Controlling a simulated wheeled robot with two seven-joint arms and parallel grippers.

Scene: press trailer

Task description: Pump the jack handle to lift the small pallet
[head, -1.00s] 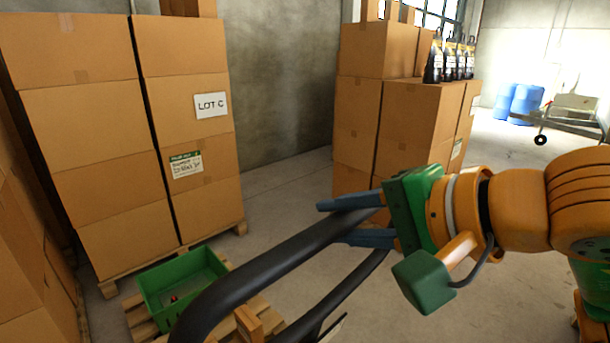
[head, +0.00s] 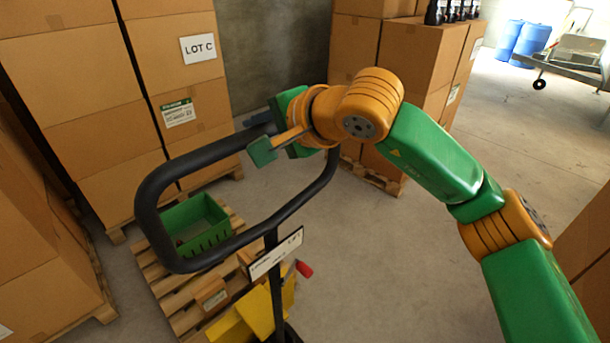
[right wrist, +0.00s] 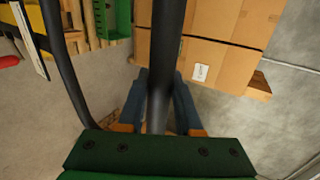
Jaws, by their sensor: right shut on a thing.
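The jack handle is a black loop (head: 158,214) on a dark post, with a small white label plate (head: 276,252) below the loop. My right gripper (head: 258,120) is at the far side of the loop in the head view. In the right wrist view its blue fingers (right wrist: 160,100) sit on both sides of the black handle bar (right wrist: 164,50), shut on it. The small pallet (head: 158,276) stands on the floor past the handle, with a green crate (head: 208,240) on it. The yellow jack body (head: 250,318) is partly cut off at the bottom. My left gripper is not in view.
Stacked cartons marked LOT C (head: 150,60) stand behind the small pallet. More cartons (head: 420,55) stand at the back, with blue barrels (head: 520,42) and a wheeled trailer (head: 570,62) at the far right. The concrete floor (head: 400,250) right of the jack is clear.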

